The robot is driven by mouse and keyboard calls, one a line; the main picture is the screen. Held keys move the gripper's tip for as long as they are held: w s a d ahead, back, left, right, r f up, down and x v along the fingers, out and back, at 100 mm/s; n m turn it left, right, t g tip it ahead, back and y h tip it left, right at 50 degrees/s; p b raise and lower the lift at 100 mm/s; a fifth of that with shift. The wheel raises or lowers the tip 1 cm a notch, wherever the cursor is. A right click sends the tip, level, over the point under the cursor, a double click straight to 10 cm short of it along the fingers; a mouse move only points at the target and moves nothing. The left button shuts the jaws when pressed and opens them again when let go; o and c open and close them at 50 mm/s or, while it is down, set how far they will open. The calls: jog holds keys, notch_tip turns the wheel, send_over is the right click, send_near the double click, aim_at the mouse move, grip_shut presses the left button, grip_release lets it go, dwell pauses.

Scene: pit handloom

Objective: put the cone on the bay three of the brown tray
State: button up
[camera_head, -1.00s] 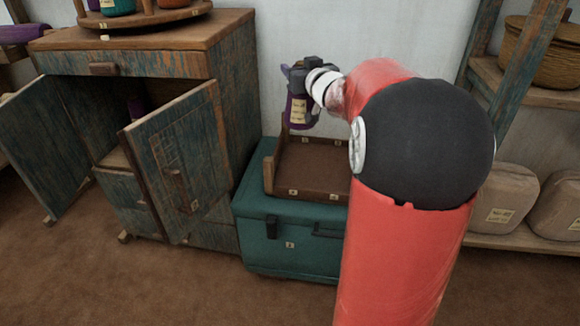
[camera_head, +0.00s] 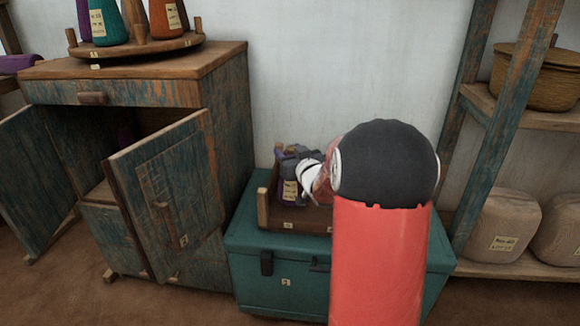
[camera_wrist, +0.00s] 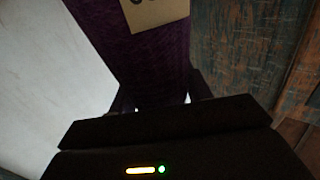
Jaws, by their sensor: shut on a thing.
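A purple cone (camera_head: 290,191) with a cream label is held in my gripper (camera_head: 293,160), low over the left part of the brown tray (camera_head: 300,222). I cannot tell whether the cone touches the tray floor. The tray sits on a teal chest; its right part is hidden behind my arm. Small pale labels show on the tray's front edge, too small to read surely. In the wrist view the purple cone (camera_wrist: 150,60) fills the top middle, with my gripper (camera_wrist: 160,105) shut on it.
The teal chest (camera_head: 270,285) stands on the floor. At left is a weathered cabinet (camera_head: 225,130) with open doors (camera_head: 165,190), one near the tray. Several cones stand on a round stand (camera_head: 130,48) on the cabinet. A shelf (camera_head: 500,265) with wrapped bundles (camera_head: 503,225) stands at right.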

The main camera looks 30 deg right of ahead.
jog(key=shift+f, duration=1.85)
jog(key=shift+f+b, duration=0.15)
jog(key=shift+b, duration=0.2)
jog(key=o, duration=1.4)
